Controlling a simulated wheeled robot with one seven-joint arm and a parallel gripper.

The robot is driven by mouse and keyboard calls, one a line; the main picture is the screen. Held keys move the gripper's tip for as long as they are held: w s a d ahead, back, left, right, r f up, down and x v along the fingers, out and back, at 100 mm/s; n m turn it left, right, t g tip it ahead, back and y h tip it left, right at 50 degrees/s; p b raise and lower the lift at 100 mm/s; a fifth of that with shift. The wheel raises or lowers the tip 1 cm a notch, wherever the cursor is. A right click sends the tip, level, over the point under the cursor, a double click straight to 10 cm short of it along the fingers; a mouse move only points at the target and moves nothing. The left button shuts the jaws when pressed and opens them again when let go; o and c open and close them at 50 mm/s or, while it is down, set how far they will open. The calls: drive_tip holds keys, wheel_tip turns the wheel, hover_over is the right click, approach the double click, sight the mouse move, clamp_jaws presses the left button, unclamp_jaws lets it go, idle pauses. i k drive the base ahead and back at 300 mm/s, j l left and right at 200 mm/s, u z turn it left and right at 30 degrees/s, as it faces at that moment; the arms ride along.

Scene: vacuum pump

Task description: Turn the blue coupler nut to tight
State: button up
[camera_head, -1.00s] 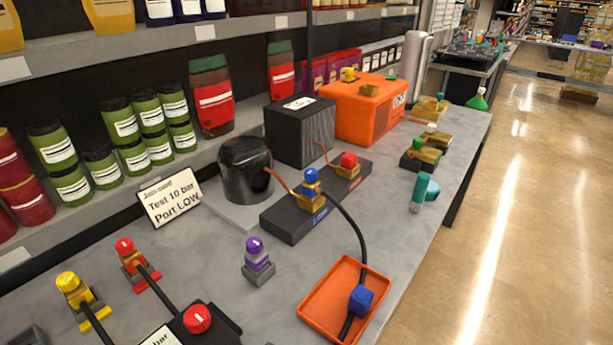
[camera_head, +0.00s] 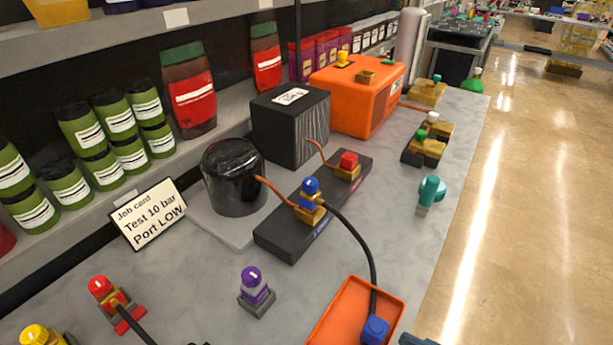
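A blue knob-like nut (camera_head: 310,188) sits upright on a brass fitting (camera_head: 311,212) at the near end of a black manifold block (camera_head: 290,236). A black hose (camera_head: 362,245) runs from beside this fitting down to an orange tray (camera_head: 330,320). A blue block-shaped piece (camera_head: 375,329) lies in the tray at the hose's lower end. I cannot tell from this view which blue piece is the coupler nut, or how tight either is. My gripper is not recognisable; only a small dark shape shows at the bottom edge, right of the tray.
A red-topped fitting (camera_head: 348,162) stands at the manifold's far end. A black pot (camera_head: 234,178), a job card (camera_head: 148,214) reading "Test 10 bar, Port LOW", a purple-topped part (camera_head: 252,283) and a teal tool (camera_head: 430,193) stand around. Bare bench lies right of the manifold.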

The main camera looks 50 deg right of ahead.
sight(309, 184)
drive_tip(key=k+u, duration=0.25)
drive_tip(key=k, duration=0.25)
drive_tip(key=k+u, duration=0.25)
drive_tip(key=k, duration=0.25)
